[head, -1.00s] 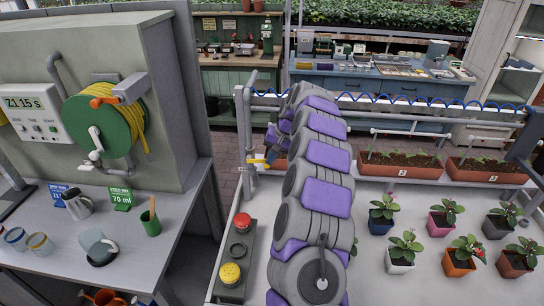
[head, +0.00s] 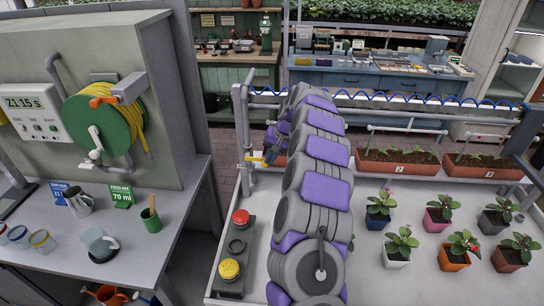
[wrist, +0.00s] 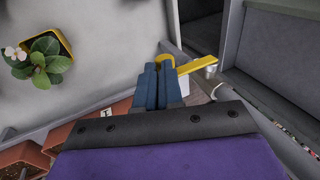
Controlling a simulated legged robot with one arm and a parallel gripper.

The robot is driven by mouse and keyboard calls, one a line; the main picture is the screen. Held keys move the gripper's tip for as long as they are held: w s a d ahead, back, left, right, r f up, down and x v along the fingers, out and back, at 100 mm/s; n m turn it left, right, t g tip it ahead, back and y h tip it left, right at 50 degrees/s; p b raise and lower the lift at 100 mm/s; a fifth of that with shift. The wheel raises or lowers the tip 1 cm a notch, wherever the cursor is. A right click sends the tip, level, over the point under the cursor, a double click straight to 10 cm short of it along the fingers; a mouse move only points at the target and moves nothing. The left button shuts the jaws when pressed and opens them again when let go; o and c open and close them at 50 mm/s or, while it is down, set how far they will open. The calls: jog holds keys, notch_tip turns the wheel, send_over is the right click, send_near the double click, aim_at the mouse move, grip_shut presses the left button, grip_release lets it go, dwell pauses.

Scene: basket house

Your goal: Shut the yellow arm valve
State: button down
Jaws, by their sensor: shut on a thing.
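The yellow arm valve (head: 254,159) sits on the grey upright pipe (head: 243,130) at the left back corner of the white bench. Its yellow lever sticks out to the right, roughly level, toward my gripper (head: 269,156). In the wrist view, the lever (wrist: 197,65) runs from the grey pipe fitting at right to the blue fingertips of my gripper (wrist: 159,66). The fingers are close together, and a yellow end piece shows at their tips. My gripper is shut on the lever. My arm hides part of the bench behind it.
A button panel (head: 235,258) with red and yellow buttons lies on the bench, left of my arm. Potted plants (head: 397,247) stand to the right, and brown planters (head: 398,162) line the back. A hose reel (head: 102,125) is on the cabinet at left.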

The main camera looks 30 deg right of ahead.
jog(key=p+v, duration=0.4)
jog(key=v, duration=1)
jog(key=s+a+r+n+g, duration=0.1)
jog(key=s+a+r, duration=0.1)
jog(key=s+a, duration=0.35)
jog(key=s+a+r+n, duration=0.1)
jog(key=s+a+n, duration=0.1)
jog(key=a, duration=0.6)
jog(key=s+a+r+n+g, duration=0.1)
jog(key=s+a+r, duration=0.15)
jog(key=a, duration=0.35)
jog(key=s+a+f+n+g+h, duration=0.1)
jog(key=s+a+f, duration=0.1)
jog(key=s, duration=0.9)
jog(key=s+a+f+n+g+h+b, duration=0.1)
jog(key=s+f, duration=0.3)
jog(key=s, duration=0.7)
jog(key=s+a+f+n+g+h, duration=0.1)
jog(key=s+a+f, duration=0.2)
jog(key=s, duration=0.9)
jog(key=shift+f, duration=0.2)
